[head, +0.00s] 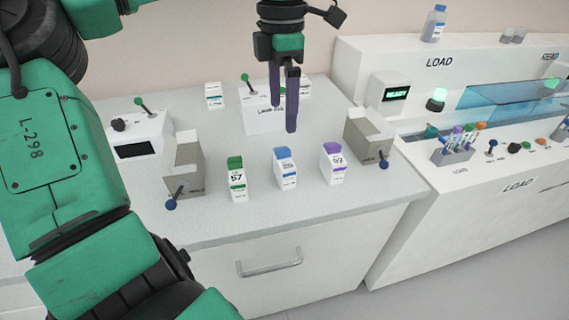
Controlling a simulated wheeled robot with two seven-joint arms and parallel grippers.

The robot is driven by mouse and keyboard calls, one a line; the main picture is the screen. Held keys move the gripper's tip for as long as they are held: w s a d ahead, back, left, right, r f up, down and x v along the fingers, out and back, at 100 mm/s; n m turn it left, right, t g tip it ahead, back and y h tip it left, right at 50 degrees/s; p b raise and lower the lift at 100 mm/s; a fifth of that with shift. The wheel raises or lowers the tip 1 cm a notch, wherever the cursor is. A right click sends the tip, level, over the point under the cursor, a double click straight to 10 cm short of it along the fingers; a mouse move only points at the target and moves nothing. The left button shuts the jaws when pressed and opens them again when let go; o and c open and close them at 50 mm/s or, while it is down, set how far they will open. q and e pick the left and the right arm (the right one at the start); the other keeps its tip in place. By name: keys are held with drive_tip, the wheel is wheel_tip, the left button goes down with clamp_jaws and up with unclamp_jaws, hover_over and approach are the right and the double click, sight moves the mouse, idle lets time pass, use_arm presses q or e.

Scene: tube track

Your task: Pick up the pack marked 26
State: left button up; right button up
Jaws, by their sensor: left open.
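Three small packs stand upright in a row on the bench: a green-topped one marked 57 (236,181), a blue-topped one (285,170) and a purple-topped one that seems marked 92 (333,164). The blue-topped pack's number is too small to read for sure, so I cannot confirm which pack is marked 26. My left gripper (284,115) points down with its dark fingers apart and empty. It hangs above and behind the blue-topped pack, not touching it. My right gripper is not in view.
Two open grey boxes (188,172) (362,142) with blue-knobbed levers flank the packs. Behind are a white box (264,121), a small white pack (213,96) and a device with a dark screen (141,147). A large LOAD machine (395,57) stands right. The bench front is clear.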

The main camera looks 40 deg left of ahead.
sight(284, 158)
use_arm(q)
wheel_tip(284, 158, down, 15)
drive_tip(key=shift+w+d+f+b, duration=0.1)
drive_tip(key=shift+b, duration=0.8)
drive_tip(key=c, duration=1.1)
drive_tip(key=shift+c, duration=0.3)
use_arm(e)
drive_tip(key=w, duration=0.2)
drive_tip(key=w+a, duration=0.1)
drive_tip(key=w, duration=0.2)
use_arm(q)
drive_tip(key=shift+r, duration=0.2)
